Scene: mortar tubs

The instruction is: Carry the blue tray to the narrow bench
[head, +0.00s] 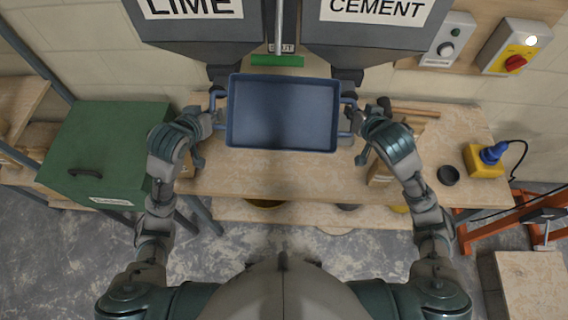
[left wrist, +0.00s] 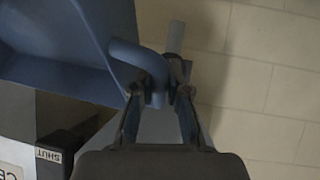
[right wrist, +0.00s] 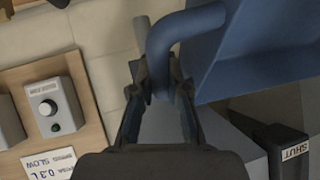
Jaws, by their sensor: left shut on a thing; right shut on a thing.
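The blue tray (head: 283,112) is level and looks empty, in front of the hoppers and over the back of a long wooden bench (head: 270,175). My left gripper (head: 214,120) is shut on the tray's left handle, which shows in the left wrist view (left wrist: 148,62). My right gripper (head: 352,120) is shut on the right handle, which shows in the right wrist view (right wrist: 172,40). The tray's height above the bench is hard to judge. A pale wooden top (head: 532,285) shows at the lower right; I cannot tell which surface is the narrow bench.
The LIME hopper (head: 200,30) and CEMENT hopper (head: 372,38) hang close behind the tray. A green box (head: 108,150) stands left. A black cup (head: 448,175), a yellow block with a blue top (head: 484,162) and an orange frame (head: 510,215) are right.

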